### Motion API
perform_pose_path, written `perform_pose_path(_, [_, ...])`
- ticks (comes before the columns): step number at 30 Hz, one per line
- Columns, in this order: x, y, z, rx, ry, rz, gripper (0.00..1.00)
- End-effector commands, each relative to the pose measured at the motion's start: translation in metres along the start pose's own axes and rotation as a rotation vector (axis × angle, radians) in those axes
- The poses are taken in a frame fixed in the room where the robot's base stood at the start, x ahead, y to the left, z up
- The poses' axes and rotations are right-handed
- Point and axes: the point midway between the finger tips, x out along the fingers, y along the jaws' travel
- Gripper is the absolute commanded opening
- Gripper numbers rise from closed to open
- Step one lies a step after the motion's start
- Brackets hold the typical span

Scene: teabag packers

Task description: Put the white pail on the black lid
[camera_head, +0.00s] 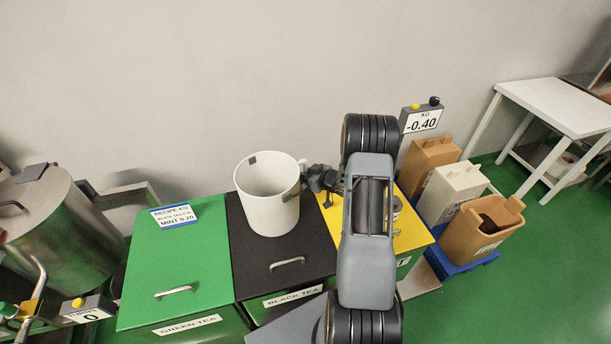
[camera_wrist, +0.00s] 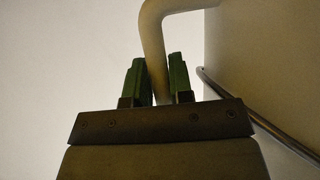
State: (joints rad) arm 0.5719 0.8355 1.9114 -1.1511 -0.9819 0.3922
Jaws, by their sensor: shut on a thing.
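The white pail (camera_head: 270,208) stands upright over the black lid (camera_head: 262,252) marked BLACK TEA in the head view. Whether its base touches the lid or hangs just above it I cannot tell. My gripper (camera_head: 304,189) is at the pail's right side, near the rim. In the wrist view, my gripper (camera_wrist: 160,82) has its green fingers shut around a pale curved handle (camera_wrist: 153,35). The pail's wall (camera_wrist: 262,60) fills the right of that view, with a thin metal bail beside it.
A green lid (camera_head: 175,255) with a recipe card lies left of the black lid. A yellow lid (camera_head: 408,236) is to the right, partly behind my arm. A scale display (camera_head: 421,120) reads -0.40. Brown and white containers (camera_head: 486,226) stand farther right, near a white table (camera_head: 560,105).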

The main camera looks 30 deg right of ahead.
Motion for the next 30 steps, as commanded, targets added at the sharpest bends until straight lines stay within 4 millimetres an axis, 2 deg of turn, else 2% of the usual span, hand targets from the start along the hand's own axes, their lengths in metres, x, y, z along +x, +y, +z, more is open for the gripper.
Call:
perform_pose_path(1, [0.001, 0.0, 0.002, 0.001, 0.002, 0.0, 0.0])
perform_pose_path(2, [0.001, 0.0, 0.003, 0.0, 0.0, 0.0, 0.22])
perform_pose_path(10, [0.001, 0.0, 0.002, 0.0, 0.0, 0.0, 0.46])
perform_pose_path(20, [-0.003, 0.001, -0.002, 0.0, 0.0, 0.001, 0.46])
perform_pose_path(23, [-0.017, 0.001, -0.001, 0.001, -0.001, 0.004, 0.46])
perform_pose_path(30, [-0.064, 0.001, -0.001, 0.0, 0.0, 0.005, 0.46])
